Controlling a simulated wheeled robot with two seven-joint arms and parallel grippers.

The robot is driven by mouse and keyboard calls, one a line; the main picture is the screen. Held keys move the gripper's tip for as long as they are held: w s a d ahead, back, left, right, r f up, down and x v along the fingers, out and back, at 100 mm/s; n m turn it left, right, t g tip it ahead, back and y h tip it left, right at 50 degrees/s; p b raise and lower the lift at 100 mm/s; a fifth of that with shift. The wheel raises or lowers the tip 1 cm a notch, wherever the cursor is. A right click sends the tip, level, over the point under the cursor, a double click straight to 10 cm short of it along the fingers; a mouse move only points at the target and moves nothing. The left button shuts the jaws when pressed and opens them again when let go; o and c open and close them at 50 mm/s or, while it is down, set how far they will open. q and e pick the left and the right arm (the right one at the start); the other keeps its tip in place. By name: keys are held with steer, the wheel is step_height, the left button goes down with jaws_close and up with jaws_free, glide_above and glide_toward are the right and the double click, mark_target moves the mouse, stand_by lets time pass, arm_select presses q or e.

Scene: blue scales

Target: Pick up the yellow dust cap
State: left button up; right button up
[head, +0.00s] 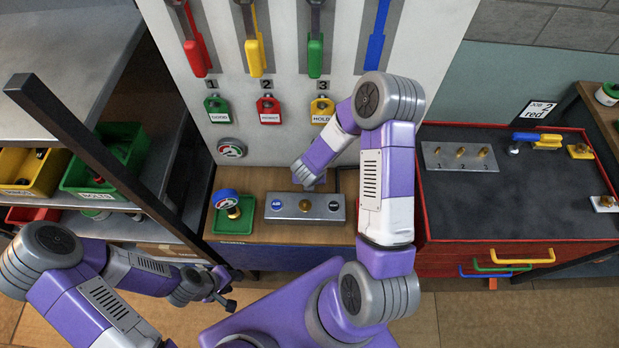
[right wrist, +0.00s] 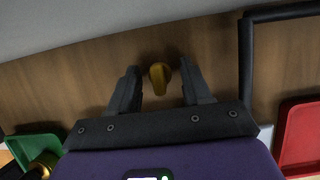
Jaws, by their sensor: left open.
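The yellow dust cap (right wrist: 160,78) shows in the right wrist view as a small round yellow piece with a narrow tab, against a brown wooden surface. My right gripper (right wrist: 160,88) is open, one finger to each side of the cap, with a visible gap on both sides. I cannot tell how far the fingers are above the surface. In the head view my right arm hides the cap and most of that gripper. My left gripper (head: 233,290) is open and empty at the lower left, over the floor, well away from the cap.
The panel with coloured levers (head: 315,52) rises behind. A red-edged cart (head: 500,205) is at right, a shelf with bins (head: 88,190) at left.

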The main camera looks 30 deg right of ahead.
jaws_close()
